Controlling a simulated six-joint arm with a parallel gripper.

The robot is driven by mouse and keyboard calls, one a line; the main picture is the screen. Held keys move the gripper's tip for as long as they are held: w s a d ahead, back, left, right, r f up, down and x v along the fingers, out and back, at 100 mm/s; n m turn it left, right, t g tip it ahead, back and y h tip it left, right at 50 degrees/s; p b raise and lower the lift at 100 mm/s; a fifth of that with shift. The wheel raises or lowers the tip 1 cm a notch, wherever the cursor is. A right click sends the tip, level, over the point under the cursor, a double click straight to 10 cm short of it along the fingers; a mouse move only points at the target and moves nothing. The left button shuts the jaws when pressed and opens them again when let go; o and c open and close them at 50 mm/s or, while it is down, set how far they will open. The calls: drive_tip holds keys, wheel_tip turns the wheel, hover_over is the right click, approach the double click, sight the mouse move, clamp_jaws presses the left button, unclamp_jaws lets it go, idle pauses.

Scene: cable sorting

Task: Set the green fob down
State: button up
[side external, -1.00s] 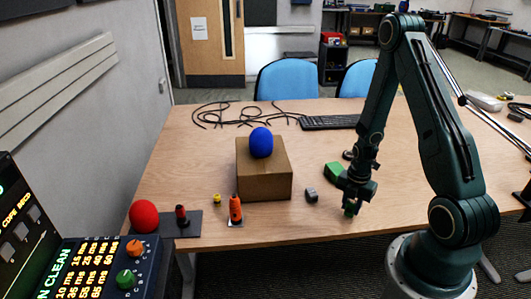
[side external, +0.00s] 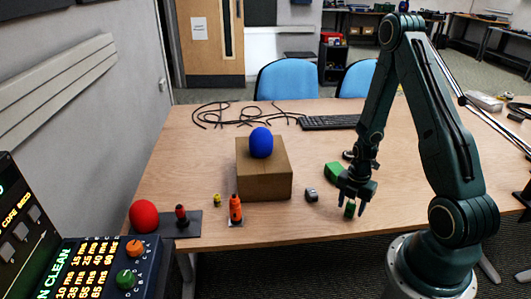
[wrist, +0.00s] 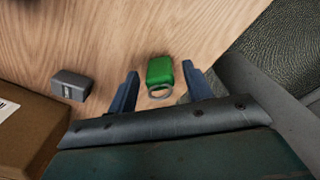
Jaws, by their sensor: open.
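The green fob (side external: 350,210) sits on the wooden table near its front edge, below my gripper (side external: 350,205). In the wrist view the green fob (wrist: 160,71) lies between the two fingers, with its metal ring toward the palm. My gripper (wrist: 160,84) is open, with a finger on each side of the fob and a visible gap to each. In the side view the fingers stand apart around the fob.
A small grey block (side external: 311,195) lies left of my gripper, and a larger green object (side external: 333,172) lies behind it. A cardboard box (side external: 264,182) bears a blue ball (side external: 261,142). An orange bottle (side external: 236,208) stands in front. The table edge is close.

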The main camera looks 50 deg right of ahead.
sight(351, 203)
wheel_tip(351, 203, up, 12)
idle(0.9)
idle(0.6)
drive_tip(key=w+a+r+m+t+h, duration=0.1)
drive_tip(key=a+r+m, duration=0.35)
drive_tip(key=r, duration=0.25)
drive_tip(key=w+a+r+m+t, duration=0.1)
drive_tip(key=a+r+m+t, duration=0.1)
drive_tip(key=a+r+m, duration=0.35)
drive_tip(key=s+a+r+m+t+y, duration=0.1)
drive_tip(key=s+a+r+m+t, duration=0.1)
drive_tip(key=s+a+r+m, duration=0.6)
wheel_tip(351, 203, up, 3)
drive_tip(key=a, duration=0.2)
drive_tip(key=shift+s+a+r+t, duration=0.2)
drive_tip(key=shift+s+a+t, duration=0.05)
drive_tip(key=shift+a+t, duration=0.05)
